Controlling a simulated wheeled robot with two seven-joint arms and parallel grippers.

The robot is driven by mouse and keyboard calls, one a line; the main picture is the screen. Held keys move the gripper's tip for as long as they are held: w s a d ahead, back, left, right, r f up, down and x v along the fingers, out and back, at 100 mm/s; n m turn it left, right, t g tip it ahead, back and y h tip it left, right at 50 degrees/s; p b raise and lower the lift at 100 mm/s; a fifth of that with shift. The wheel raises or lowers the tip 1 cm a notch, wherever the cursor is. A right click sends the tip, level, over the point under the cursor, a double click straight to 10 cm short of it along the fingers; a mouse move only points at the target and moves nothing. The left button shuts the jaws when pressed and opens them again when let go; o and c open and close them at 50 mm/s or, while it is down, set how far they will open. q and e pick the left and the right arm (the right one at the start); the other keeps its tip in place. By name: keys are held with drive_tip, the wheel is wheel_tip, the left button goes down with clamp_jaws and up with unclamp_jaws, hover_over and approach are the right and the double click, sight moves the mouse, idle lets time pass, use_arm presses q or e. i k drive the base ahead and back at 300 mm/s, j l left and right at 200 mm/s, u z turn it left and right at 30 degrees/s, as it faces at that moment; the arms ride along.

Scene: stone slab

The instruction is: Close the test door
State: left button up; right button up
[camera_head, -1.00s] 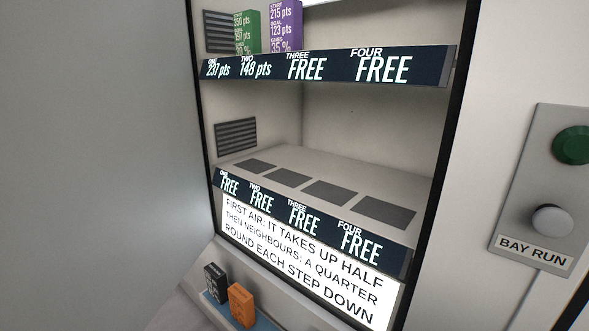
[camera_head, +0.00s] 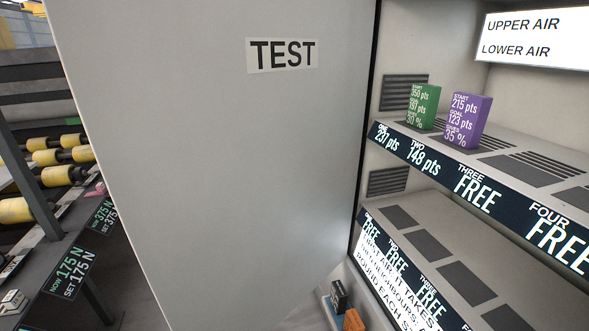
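The test door (camera_head: 215,170) is a tall light-grey panel labelled TEST (camera_head: 282,55). It stands open on the left side of the lit cabinet (camera_head: 393,60), whose inside shows on the right. On the upper shelf, a green box (camera_head: 423,105) is at place ONE and a purple box (camera_head: 467,118) at place TWO. The lower shelf (camera_head: 430,245) is empty where it shows. Below the cabinet, a dark box (camera_head: 339,296) and an orange box (camera_head: 354,320) stand near the door's lower edge. Neither of my grippers shows.
On the left, behind the door, is a roller rack with yellow rollers (camera_head: 58,175). A dark sign there reads NOW 175 N (camera_head: 70,272). A lit panel reading UPPER AIR, LOWER AIR (camera_head: 530,38) is inside the cabinet at upper right. Grey floor shows below the door.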

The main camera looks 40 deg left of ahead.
sight(223, 136)
drive_tip(key=j+z, duration=0.15)
drive_tip(key=j, duration=0.3)
drive_tip(key=j+z, duration=0.1)
drive_tip(key=j, duration=0.4)
drive_tip(key=j+z, duration=0.15)
drive_tip(key=j, duration=0.3)
drive_tip(key=k+j+z, duration=0.15)
drive_tip(key=j, duration=0.3)
drive_tip(key=k+j+z, duration=0.1)
drive_tip(key=j, duration=0.35)
drive_tip(key=k+j+z, duration=0.15)
drive_tip(key=j, duration=0.3)
drive_tip(key=j+z, duration=0.25)
drive_tip(key=z, duration=0.15)
drive_tip(key=i+j+z, duration=0.1)
drive_tip(key=j+z, duration=0.45)
drive_tip(key=z, duration=0.25)
